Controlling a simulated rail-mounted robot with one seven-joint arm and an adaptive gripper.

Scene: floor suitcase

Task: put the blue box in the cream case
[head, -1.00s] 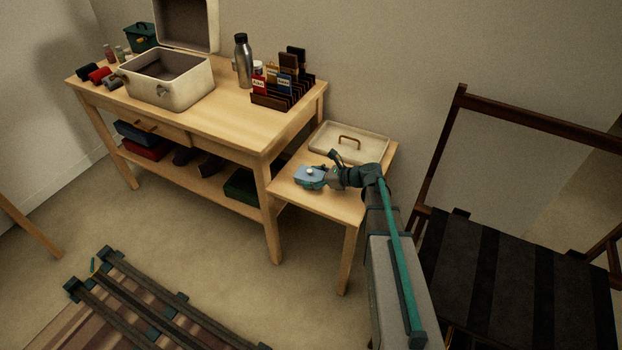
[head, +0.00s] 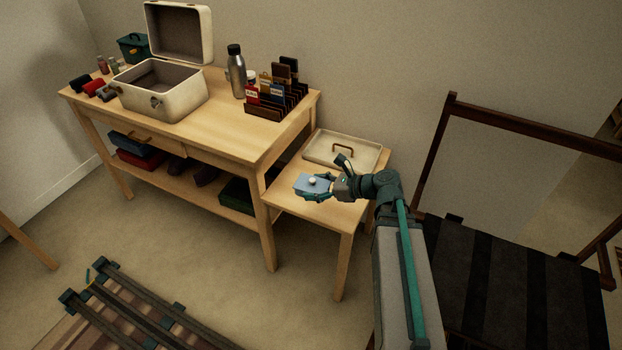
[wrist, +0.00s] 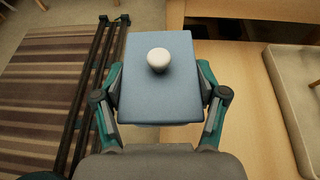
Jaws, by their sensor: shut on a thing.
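The blue box (head: 306,182) is flat, with a round white knob on top; it also shows large in the wrist view (wrist: 160,95). My gripper (head: 318,186) is shut on it, one finger on each long side in the wrist view (wrist: 160,100). The box is over the low side table; whether it is clear of the top I cannot tell. The cream case (head: 163,109) stands open on the taller table at the left, its lid (head: 205,35) raised at the back. Its dark inside looks empty, though its floor is partly hidden by the front wall.
A cream tray (head: 365,153) with a brown handle lies on the side table (head: 289,198) behind my gripper. A steel bottle (head: 237,72) and a dark card rack (head: 270,113) stand on the taller table (head: 215,128) right of the case. A dark chair (head: 500,285) stands at the right.

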